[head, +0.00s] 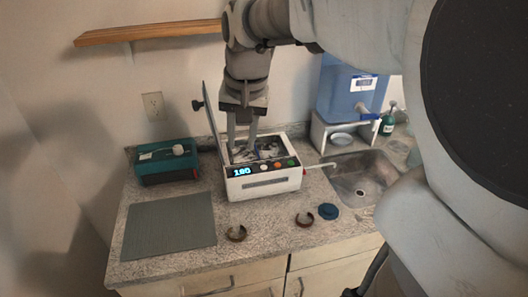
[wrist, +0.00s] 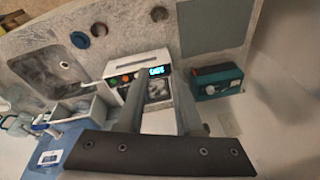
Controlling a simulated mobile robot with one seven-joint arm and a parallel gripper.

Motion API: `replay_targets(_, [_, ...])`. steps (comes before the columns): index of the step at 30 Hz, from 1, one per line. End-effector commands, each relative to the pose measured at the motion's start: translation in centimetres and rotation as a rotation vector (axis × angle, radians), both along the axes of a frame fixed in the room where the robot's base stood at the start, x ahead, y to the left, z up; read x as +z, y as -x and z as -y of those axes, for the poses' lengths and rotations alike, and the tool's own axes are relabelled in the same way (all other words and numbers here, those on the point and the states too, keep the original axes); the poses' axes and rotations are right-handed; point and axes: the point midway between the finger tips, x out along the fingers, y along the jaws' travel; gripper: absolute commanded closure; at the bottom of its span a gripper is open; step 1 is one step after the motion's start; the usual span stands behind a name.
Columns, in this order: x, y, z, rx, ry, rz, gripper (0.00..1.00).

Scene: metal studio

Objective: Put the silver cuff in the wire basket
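The wire basket (head: 240,155) sits inside a white cleaner box (head: 262,187) with a lit blue display and coloured buttons. The wrist view shows part of the basket (wrist: 158,92), with a bright silvery patch inside. I cannot tell whether that patch is the silver cuff; no clearly silver cuff shows elsewhere. My gripper (head: 242,146) points down into the open box, its fingers apart, with nothing clearly held between them. It also shows in the wrist view (wrist: 158,88). Two brownish open cuffs lie on the counter, one on the left (head: 236,234) and one on the right (head: 304,220).
The cleaner's lid (head: 213,118) stands raised at its left. A teal box (head: 167,164) and grey mat (head: 170,226) lie left. A round blue object (head: 328,211), sink (head: 362,180) and blue water tank (head: 345,90) are right. A wooden shelf (head: 150,32) hangs above.

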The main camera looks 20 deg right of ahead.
Motion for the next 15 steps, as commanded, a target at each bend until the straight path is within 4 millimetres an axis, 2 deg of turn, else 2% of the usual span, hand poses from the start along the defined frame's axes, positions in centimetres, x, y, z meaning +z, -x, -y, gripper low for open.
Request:
replay_targets(1, [3.0,2.4,-1.1,0.060,0.020,0.099,0.65])
replay_targets(5, [2.4,6.6,-2.2,0.192,0.066,0.148,0.65])
replay_targets(9, [1.1,10.6,-2.9,0.315,0.120,0.194,0.65])
replay_targets(15, [-0.8,14.0,-3.5,0.432,0.176,0.236,0.65])
